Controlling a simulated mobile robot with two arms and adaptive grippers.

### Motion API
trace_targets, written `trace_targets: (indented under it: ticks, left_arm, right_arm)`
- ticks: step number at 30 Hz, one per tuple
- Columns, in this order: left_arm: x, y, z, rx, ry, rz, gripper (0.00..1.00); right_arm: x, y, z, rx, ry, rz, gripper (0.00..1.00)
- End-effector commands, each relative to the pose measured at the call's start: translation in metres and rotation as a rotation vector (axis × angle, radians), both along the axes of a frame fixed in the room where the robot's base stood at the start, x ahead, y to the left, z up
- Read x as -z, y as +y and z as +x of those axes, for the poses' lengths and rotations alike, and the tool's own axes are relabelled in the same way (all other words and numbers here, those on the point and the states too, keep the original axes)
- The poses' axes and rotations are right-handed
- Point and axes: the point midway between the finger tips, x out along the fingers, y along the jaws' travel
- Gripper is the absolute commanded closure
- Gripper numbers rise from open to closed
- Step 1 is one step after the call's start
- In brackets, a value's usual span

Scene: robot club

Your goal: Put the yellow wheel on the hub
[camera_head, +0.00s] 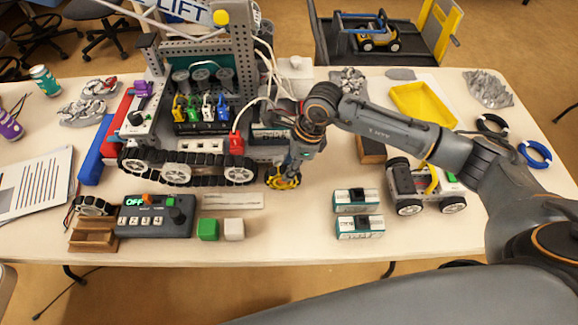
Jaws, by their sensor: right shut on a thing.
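The yellow wheel (283,183), with a dark tyre, is at the tips of my right gripper (289,168). The gripper points down and is shut on the wheel, just right of the tracked robot's (190,165) front track. The gripper covers the wheel's upper part. I cannot tell whether the wheel touches the table or the tracked robot. I cannot make out the hub for certain; the gripper and wheel may hide it. My left gripper is not in view.
A small wheeled car (420,185) stands right of the gripper, under my right arm. Two teal-and-white boxes (358,199), a green cube (208,229), a white cube (234,229) and a control box (156,216) lie in front. A yellow tray (424,103) is behind.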

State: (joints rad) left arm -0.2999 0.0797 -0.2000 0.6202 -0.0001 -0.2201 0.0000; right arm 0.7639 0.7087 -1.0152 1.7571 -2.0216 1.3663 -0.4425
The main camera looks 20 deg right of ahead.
Motion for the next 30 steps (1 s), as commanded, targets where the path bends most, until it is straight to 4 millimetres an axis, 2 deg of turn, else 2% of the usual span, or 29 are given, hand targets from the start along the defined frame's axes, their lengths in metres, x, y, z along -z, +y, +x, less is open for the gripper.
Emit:
trace_targets:
  ticks: [30]
  left_arm:
    - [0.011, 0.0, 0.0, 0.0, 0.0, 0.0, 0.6]
  right_arm:
    - [0.0, -0.004, 0.012, 0.0, 0.0, 0.001, 1.0]
